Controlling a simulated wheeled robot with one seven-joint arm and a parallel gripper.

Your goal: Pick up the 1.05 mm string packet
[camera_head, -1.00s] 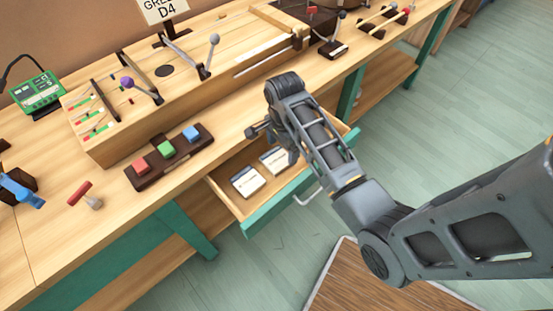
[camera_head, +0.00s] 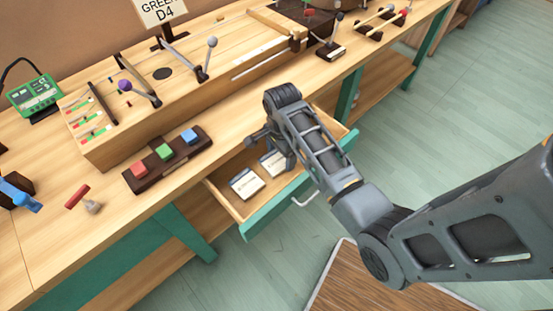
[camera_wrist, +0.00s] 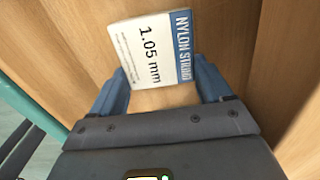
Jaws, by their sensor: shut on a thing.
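The 1.05 mm string packet (camera_wrist: 150,52) is white with a blue band and shows in the wrist view, its label readable. My gripper (camera_wrist: 163,84) has one blue finger on each side of the packet and is shut on it. In the head view, my gripper (camera_head: 283,150) is down at the open drawer (camera_head: 237,207), over its right part. The packet there (camera_head: 273,163) is partly hidden by my gripper. I cannot tell whether the packet is lifted off the drawer floor.
A second white packet (camera_head: 246,184) lies to the left in the drawer. The drawer's green front (camera_head: 285,205) with its handle stands out from the bench. On the bench above are a dark block with red, green and blue buttons (camera_head: 165,155) and a wooden string instrument (camera_head: 190,95).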

